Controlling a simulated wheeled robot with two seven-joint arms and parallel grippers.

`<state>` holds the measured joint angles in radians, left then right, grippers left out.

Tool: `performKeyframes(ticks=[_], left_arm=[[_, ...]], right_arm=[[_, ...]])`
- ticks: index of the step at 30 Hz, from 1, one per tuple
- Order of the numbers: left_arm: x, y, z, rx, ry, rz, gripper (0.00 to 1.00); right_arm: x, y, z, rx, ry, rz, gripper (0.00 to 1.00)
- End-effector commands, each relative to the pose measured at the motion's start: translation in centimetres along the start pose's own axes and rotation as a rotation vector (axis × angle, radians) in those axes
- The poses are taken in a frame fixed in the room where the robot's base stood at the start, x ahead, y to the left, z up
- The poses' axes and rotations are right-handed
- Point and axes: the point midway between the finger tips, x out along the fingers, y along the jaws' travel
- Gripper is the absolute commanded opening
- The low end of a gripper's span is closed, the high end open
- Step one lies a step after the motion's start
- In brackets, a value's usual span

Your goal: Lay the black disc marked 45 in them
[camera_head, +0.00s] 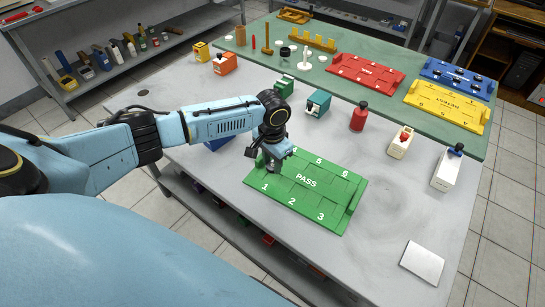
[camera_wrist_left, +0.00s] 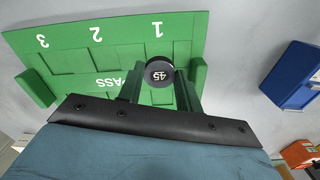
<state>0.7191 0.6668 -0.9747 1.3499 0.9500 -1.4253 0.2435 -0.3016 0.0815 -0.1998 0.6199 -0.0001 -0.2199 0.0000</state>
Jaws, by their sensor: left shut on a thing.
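My left gripper (camera_head: 272,168) is shut on a black disc marked 45, which shows clearly in the left wrist view (camera_wrist_left: 159,73) between the two fingertips. The gripper is over the left end of a green tray (camera_head: 318,207) marked PASS, with numbered places 1 to 6. In the left wrist view the tray (camera_wrist_left: 110,50) lies behind the disc, and the disc is near the number 1. I cannot tell whether the disc touches the tray. In the head view the gripper mostly hides the disc. My right gripper is not in view.
A blue box (camera_wrist_left: 292,75) stands beside the tray's left end. A red bottle (camera_head: 359,115), a teal box (camera_head: 318,103) and two white containers (camera_head: 447,168) stand behind it. Red (camera_head: 367,75), yellow (camera_head: 448,107) and blue trays (camera_head: 458,77) lie further back. A white square (camera_head: 422,262) lies front right.

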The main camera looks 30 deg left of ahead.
Motion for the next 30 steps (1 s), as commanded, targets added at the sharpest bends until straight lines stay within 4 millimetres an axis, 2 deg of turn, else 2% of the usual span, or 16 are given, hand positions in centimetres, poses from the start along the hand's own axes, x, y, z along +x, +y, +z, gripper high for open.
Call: performKeyframes(ticks=[3, 15, 30], left_arm=[[1.3, 0.0, 0.0, -0.001, -0.001, 0.000, 0.15], [4.0, 0.0, 0.0, 0.000, 0.000, 0.000, 0.15], [4.5, 0.0, 0.0, 0.000, 0.000, 0.000, 0.15]], right_arm=[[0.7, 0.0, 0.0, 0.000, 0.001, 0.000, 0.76], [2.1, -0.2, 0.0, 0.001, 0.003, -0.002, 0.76], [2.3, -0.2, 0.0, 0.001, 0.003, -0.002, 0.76]])
